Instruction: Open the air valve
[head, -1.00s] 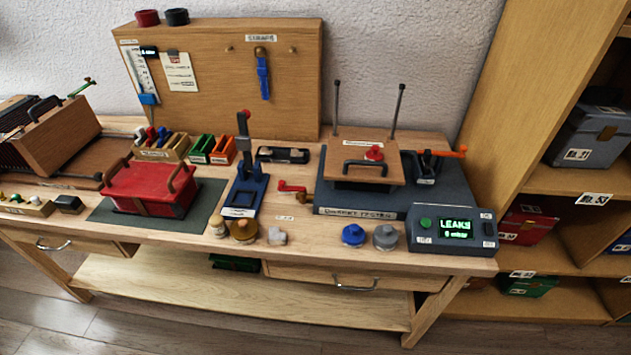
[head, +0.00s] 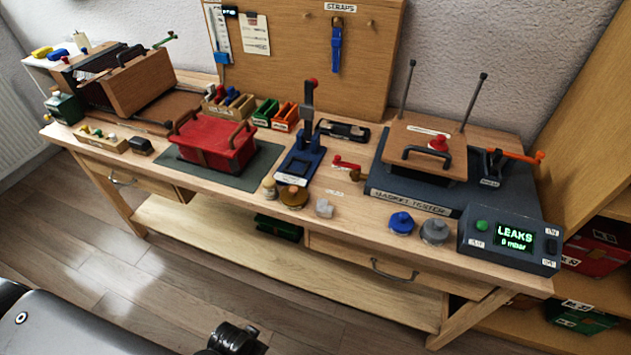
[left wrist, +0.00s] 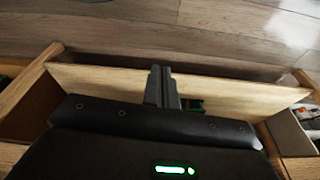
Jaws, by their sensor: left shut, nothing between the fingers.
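A small valve with a red lever (head: 346,162) and a brass body (head: 355,175) lies on the workbench (head: 350,215), just left of the dark gasket tester (head: 420,203). I take it for the air valve. Its lever points left, away from the tester. The tester's box (head: 514,236) has a green screen reading "LEAKS" and "0 mbar". My left gripper (left wrist: 161,72) is shut and empty in the left wrist view, above wooden panels and the floor, away from the valve. Part of my arm shows at the bottom left of the head view. My right gripper is not in view.
A blue lever press (head: 300,160) stands left of the valve, and a red box (head: 212,143) farther left. An orange-handled clamp (head: 518,155) is on the tester's right.

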